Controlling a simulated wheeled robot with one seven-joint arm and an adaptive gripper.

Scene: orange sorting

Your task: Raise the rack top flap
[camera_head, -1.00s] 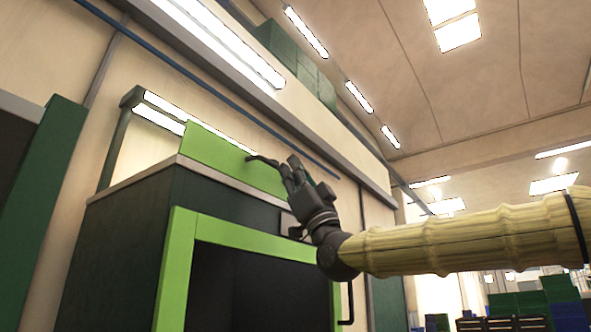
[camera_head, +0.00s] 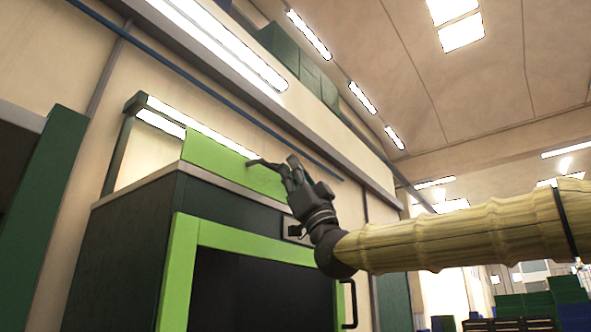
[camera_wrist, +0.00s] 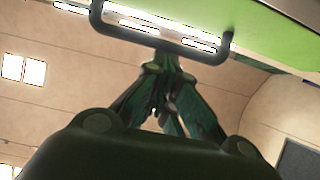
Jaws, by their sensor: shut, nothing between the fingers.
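The rack (camera_head: 130,225) is a dark green cabinet with a bright green front frame (camera_head: 177,275). Its top flap (camera_head: 205,152) is a bright green panel above the cabinet's pale top edge, and it also shows from below in the wrist view (camera_wrist: 272,30). A dark U-shaped handle (camera_wrist: 160,40) hangs from the flap in the wrist view. My gripper (camera_head: 290,167) is at the flap's right end, beside the handle. In the wrist view my gripper (camera_wrist: 163,65) is shut and empty, its fingertips close to the handle's bar. Whether they touch it I cannot tell.
A lit lamp bar (camera_head: 160,122) on a dark post stands behind the flap. A dark handle (camera_head: 349,305) is on the cabinet's lower right. A blue pipe (camera_head: 180,72) runs along the wall. Green and blue crates (camera_head: 537,302) stand far right. Air above the flap is clear.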

